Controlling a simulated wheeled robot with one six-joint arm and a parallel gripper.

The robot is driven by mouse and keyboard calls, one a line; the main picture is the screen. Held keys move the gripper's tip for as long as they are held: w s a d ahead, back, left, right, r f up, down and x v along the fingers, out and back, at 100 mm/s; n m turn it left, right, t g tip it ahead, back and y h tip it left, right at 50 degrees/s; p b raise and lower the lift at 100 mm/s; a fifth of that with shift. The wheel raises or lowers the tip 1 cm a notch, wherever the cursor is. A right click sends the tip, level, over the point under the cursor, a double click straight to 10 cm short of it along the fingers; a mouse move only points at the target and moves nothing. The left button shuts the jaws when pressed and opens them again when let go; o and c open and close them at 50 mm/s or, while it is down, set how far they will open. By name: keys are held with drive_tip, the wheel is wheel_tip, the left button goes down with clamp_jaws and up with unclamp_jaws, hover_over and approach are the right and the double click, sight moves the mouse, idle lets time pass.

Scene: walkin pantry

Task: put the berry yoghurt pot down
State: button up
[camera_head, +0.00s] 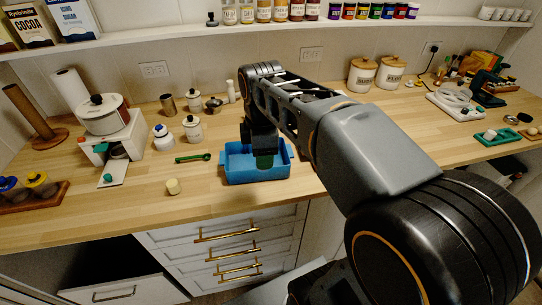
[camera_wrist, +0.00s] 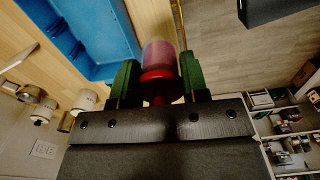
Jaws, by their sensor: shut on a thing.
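The berry yoghurt pot (camera_wrist: 158,57), pinkish and translucent with a red end, is held between the green fingers of my gripper (camera_wrist: 154,84) in the wrist view. In the head view my gripper (camera_head: 264,159) points down and overlaps the blue tray (camera_head: 240,176) on the wooden counter. Its fingers hide the pot there. In the wrist view the blue tray (camera_wrist: 90,35) lies to the left of the pot. The pot's height over the tray or counter cannot be told.
A small tan cork-like piece (camera_head: 173,186) and a green-handled tool (camera_head: 193,158) lie left of the tray. The counter's front edge is close in front of the tray.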

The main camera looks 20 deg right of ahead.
drive_tip(key=w+d+f, duration=0.2)
drive_tip(key=w, duration=0.1)
drive_tip(key=w+d+f, duration=0.3)
drive_tip(key=w+d+f+p, duration=0.1)
drive_tip(key=w+d+f, duration=0.2)
drive_tip(key=w, duration=0.1)
drive_tip(key=shift+d+f, duration=0.1)
drive_tip(key=shift+f, duration=0.15)
drive_tip(key=f, duration=0.3)
drive_tip(key=shift+w+d+f, duration=0.15)
drive_tip(key=shift+w+d, duration=0.15)
drive_tip(key=shift+f, duration=0.45)
drive_tip(key=shift+f, duration=0.1)
drive_tip(key=o, duration=1.2)
